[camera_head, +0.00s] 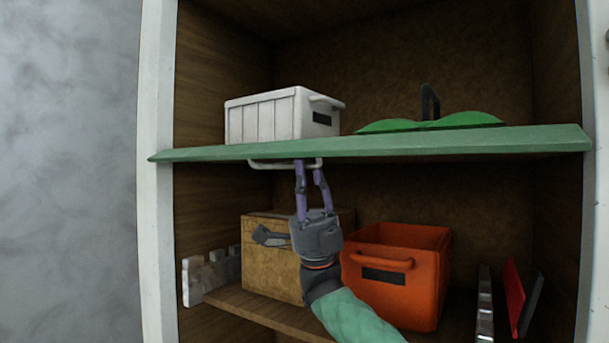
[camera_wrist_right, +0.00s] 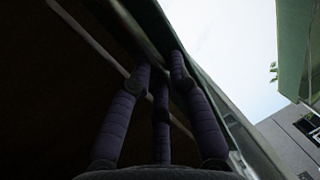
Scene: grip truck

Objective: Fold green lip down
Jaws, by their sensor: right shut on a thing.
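The green lip (camera_head: 400,145) runs across the front of the shelf and sticks out roughly level. A pale bar handle (camera_head: 262,165) hangs under its left half. My right gripper (camera_head: 309,166) comes up from below and its purple fingers are shut on the handle at its right part. In the right wrist view the fingers (camera_wrist_right: 161,72) reach up to the lip's edge, with the pale bar (camera_wrist_right: 85,32) running beside them. The exact finger contact is dark and partly hidden. My left gripper is not in view.
A white crate (camera_head: 262,118) and a green item with a dark upright handle (camera_head: 440,122) are on the upper shelf. A tan box (camera_head: 270,275) and an orange bin (camera_head: 425,290) stand below, near my right arm. White (camera_head: 215,278) and red (camera_head: 513,295) pieces flank them.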

